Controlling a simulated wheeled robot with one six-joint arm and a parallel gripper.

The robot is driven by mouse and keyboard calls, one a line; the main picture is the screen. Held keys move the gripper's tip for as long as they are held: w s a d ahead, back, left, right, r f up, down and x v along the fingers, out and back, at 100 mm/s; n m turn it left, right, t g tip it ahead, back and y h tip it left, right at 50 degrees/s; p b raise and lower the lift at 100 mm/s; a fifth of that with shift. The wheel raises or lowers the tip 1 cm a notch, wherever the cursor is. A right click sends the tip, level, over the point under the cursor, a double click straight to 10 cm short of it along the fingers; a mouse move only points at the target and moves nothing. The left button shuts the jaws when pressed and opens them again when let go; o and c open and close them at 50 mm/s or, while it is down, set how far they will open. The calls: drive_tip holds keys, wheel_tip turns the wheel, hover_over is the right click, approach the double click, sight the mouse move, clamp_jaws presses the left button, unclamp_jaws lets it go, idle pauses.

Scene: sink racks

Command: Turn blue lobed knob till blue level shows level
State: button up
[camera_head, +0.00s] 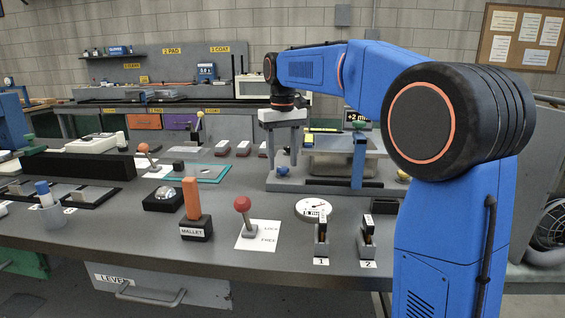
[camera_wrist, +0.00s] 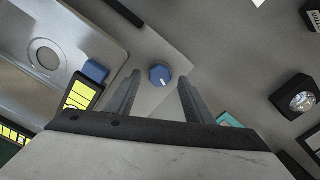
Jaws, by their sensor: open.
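A blue knob (camera_wrist: 160,74) with a white mark lies between my two fingertips in the wrist view. In the head view the blue knob (camera_head: 283,171) sits on the grey base plate below the fingertips. My gripper (camera_head: 282,153) is open and points down above the knob. The wrist view also shows my gripper (camera_wrist: 158,82) with a finger on either side of the knob and nothing held. A yellow panel with dark lines (camera_wrist: 82,93) stands left of the fingers, beside a blue block (camera_wrist: 96,71). I cannot tell a level reading.
A blue post (camera_head: 359,161) and a "+2 mm" display (camera_head: 357,117) stand right of the gripper. A metal tray (camera_wrist: 45,55) lies left in the wrist view. A red-ball lever (camera_head: 243,204), an orange-handled mallet (camera_head: 191,200) and a white dial (camera_head: 314,209) stand in front.

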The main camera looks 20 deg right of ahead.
drive_tip(key=shift+f, duration=0.55)
drive_tip(key=c, duration=1.1)
drive_tip(key=shift+o, duration=0.2)
drive_tip(key=shift+m, duration=2.2)
drive_tip(key=o, duration=1.1)
drive_tip(key=shift+c, duration=0.2)
drive_tip(key=shift+r, duration=0.1)
